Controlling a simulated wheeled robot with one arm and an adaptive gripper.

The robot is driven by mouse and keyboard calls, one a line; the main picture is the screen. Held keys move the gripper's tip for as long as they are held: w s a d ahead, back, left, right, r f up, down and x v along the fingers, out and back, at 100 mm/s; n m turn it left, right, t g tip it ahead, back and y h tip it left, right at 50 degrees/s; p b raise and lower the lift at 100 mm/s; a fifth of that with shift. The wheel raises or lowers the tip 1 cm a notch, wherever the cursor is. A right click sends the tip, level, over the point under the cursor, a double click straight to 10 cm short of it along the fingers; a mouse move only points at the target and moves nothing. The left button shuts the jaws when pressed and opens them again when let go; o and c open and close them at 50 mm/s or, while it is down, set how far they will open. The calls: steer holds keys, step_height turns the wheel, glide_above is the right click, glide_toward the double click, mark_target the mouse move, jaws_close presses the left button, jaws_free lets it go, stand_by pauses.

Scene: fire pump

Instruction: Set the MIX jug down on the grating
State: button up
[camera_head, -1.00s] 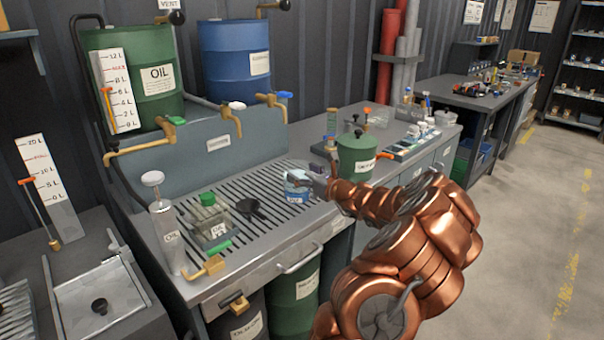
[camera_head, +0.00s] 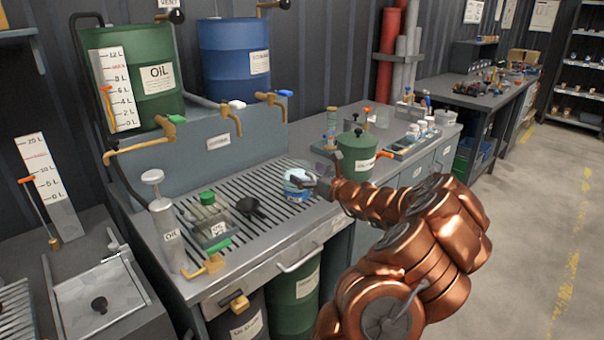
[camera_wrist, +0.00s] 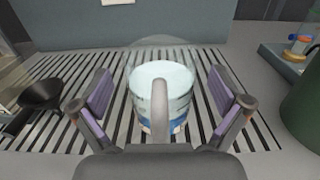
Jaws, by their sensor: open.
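The MIX jug (camera_wrist: 160,92) is a clear vessel with a blue band, its handle turned toward my wrist. It stands upright on the slotted metal grating (camera_wrist: 75,133) in the wrist view. In the head view the jug (camera_head: 297,185) is at the right part of the grating (camera_head: 262,228), partly hidden by my gripper. My gripper (camera_wrist: 160,112) is open, with one purple-padded finger on each side of the jug and a visible gap on both sides. In the head view my gripper (camera_head: 318,182) reaches in from the right.
A black funnel (camera_head: 251,207) lies on the grating left of the jug. A square oil container (camera_head: 212,225) and an oil pump can (camera_head: 165,222) stand farther left. A green lidded can (camera_head: 355,155) stands close behind my gripper. Brass taps (camera_head: 229,113) overhang the back.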

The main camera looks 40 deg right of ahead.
steer(key=s, duration=1)
steer(key=shift+s+a+b, duration=0.15)
steer(key=shift+s+b, duration=0.15)
steer(key=shift+b, duration=0.15)
steer(key=w+a+r+n+g+y, duration=0.2)
steer(key=a+n+g+y, duration=0.45)
steer(key=a, duration=1.05)
steer(key=w+a+r+n+g+y, duration=0.1)
steer(key=w+a+n+g+y, duration=0.2)
steer(key=a+n, duration=1.1)
steer(key=s+a+f+n+g+h, duration=0.1)
steer(key=s+a+f+n+g, duration=0.25)
steer(key=s+a, duration=0.55)
steer(key=s+a+f+n+g, duration=0.2)
steer(key=s+a+n+g, duration=0.2)
steer(key=s+a, duration=0.5)
steer(key=s+d+f+n+g+h, duration=0.1)
steer(key=s+d+n+h, duration=0.1)
steer(key=s+n+h, duration=0.2)
steer(key=s+d+f+n+g+h, duration=0.1)
steer(key=s+n+h, duration=0.3)
steer(key=s, duration=0.4)
steer(key=shift+s+d+f+g, duration=0.4)
steer(key=shift+d+f, duration=0.25)
steer(key=shift+d, duration=0.15)
